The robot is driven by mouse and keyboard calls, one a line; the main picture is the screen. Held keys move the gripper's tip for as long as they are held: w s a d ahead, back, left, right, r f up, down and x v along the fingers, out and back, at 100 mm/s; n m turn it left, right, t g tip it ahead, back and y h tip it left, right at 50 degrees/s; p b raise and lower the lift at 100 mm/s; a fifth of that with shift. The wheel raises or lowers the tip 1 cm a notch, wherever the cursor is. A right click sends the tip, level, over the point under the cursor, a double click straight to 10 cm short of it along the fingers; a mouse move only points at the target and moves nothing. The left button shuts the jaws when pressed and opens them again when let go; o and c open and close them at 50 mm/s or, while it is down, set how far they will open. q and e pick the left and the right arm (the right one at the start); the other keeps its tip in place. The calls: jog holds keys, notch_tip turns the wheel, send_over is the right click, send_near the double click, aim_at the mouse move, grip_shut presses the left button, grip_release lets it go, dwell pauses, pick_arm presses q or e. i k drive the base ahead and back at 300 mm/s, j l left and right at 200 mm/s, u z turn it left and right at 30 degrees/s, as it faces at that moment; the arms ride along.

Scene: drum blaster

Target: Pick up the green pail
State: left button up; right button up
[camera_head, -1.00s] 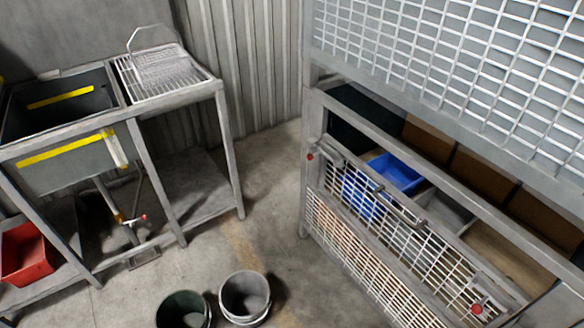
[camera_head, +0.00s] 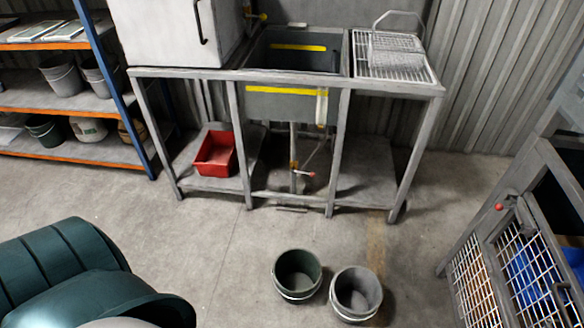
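A dark green pail (camera_head: 299,274) stands upright on the concrete floor at the bottom centre of the head view. Its mouth faces up, and a pale wire handle hangs against its near side. A grey pail (camera_head: 355,292) stands close beside it on the right. A smaller dark green pail (camera_head: 44,131) stands on the lower shelf at the far left. Neither of my grippers is in view.
Large dark green rounded containers (camera_head: 62,262) fill the lower left. A metal sink stand (camera_head: 290,77) stands at the back, with a red bin (camera_head: 215,154) on its lower shelf. A mesh cage (camera_head: 520,265) is at right. Floor around the pails is mostly clear.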

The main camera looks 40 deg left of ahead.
aim_at(297, 272)
jog(key=u, duration=1)
